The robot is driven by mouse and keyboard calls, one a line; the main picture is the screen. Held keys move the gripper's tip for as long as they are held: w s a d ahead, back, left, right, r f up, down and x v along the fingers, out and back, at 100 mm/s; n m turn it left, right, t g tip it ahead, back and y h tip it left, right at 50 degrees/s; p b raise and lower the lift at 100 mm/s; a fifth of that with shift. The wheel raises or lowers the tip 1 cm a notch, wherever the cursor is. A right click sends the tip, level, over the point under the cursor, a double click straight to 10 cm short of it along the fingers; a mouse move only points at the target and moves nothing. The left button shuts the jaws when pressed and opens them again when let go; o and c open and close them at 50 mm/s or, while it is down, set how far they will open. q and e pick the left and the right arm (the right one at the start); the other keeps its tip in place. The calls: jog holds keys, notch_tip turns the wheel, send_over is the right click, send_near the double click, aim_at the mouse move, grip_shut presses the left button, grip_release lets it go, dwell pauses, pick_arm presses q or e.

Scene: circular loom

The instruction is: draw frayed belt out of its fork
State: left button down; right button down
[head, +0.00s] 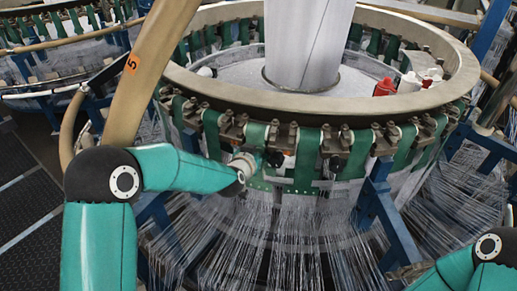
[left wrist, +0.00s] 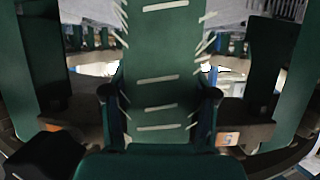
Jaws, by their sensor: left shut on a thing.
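The frayed belt (left wrist: 158,55) is a green strap with pale cross stitches and white threads sticking out of both edges. It runs down the middle of the left wrist view, between the two dark fingers of my left gripper (left wrist: 158,98), which is shut on it. In the head view my left gripper (head: 266,160) is at the near side of the loom ring, just below its row of dark clamps, and hides much of the belt there. I cannot clearly make out the belt's fork. My right arm shows only at the lower right corner; its gripper is out of frame.
Other green belts (head: 307,158) hang close on both sides around the loom ring (head: 300,101). Many white threads (head: 280,235) fan out below. Blue frame posts (head: 385,215) stand right of the gripper. A red spool (head: 384,87) and white ones sit at the back right.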

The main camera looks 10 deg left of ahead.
pick_arm(q)
jog(key=shift+s+r, duration=0.1)
jog(key=shift+s, duration=0.3)
jog(key=s, duration=0.1)
jog(key=s+b, duration=0.1)
jog(key=s, duration=0.1)
jog(key=s+b, duration=0.1)
jog(key=s, duration=0.1)
jog(key=shift+a+r, duration=0.1)
jog(key=shift+a, duration=0.2)
